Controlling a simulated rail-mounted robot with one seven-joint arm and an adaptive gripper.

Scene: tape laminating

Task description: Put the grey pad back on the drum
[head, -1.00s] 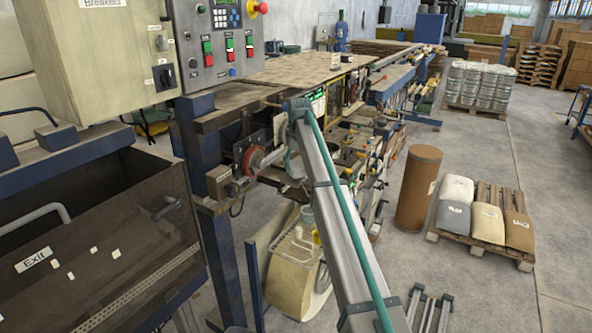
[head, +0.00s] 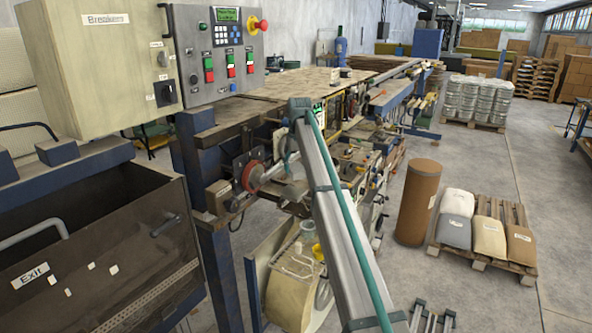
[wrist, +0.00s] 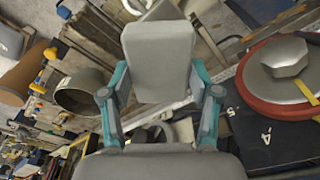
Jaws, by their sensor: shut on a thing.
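In the wrist view a plain grey pad (wrist: 157,55) sits between the fingers of my gripper (wrist: 158,80), which is shut on it. The pad hides part of what lies behind it. A tall brown drum (head: 418,203) stands upright on the floor right of my arm in the head view, well apart from the machine. A brown cylinder at the left edge of the wrist view may be the same drum, but I cannot tell. In the head view my arm reaches up to the machine and hides my gripper and the pad.
A red-rimmed wheel (wrist: 285,75) lies close right of the pad in the wrist view; it also shows on the machine (head: 252,176). A pallet with several sacks (head: 488,232) stands right of the drum. The grey floor (head: 510,150) beyond is mostly clear.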

